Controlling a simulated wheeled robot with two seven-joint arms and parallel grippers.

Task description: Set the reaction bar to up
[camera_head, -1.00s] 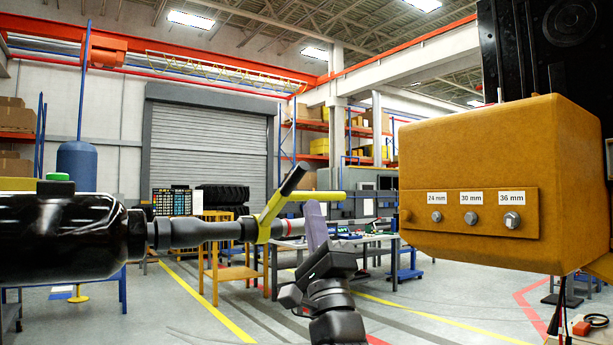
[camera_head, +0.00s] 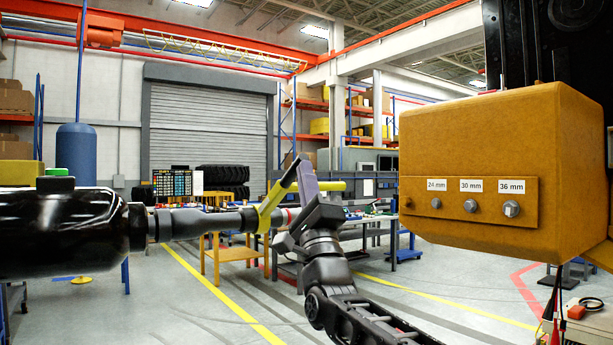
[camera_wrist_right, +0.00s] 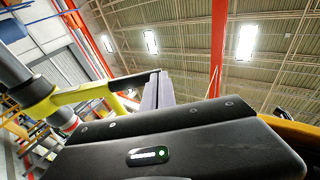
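The reaction bar (camera_head: 272,204) is a yellow arm with a dark handle, mounted at the front of a long black tool (camera_head: 70,228) that comes in from the left. In the head view the bar slants up and to the right. My right gripper (camera_head: 304,165) has pale purple fingers, pointing up, close by the bar's upper end and hiding part of its handle. In the right wrist view the fingers (camera_wrist_right: 158,88) look together, with the dark handle reaching to their left side. Whether they touch it is unclear. My left gripper is out of view.
An orange box (camera_head: 490,150) with 24, 30 and 36 mm bolt heads hangs at the right. Behind are workbenches, a yellow table (camera_head: 235,255), shelves and a roller door (camera_head: 208,130). Open floor lies between.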

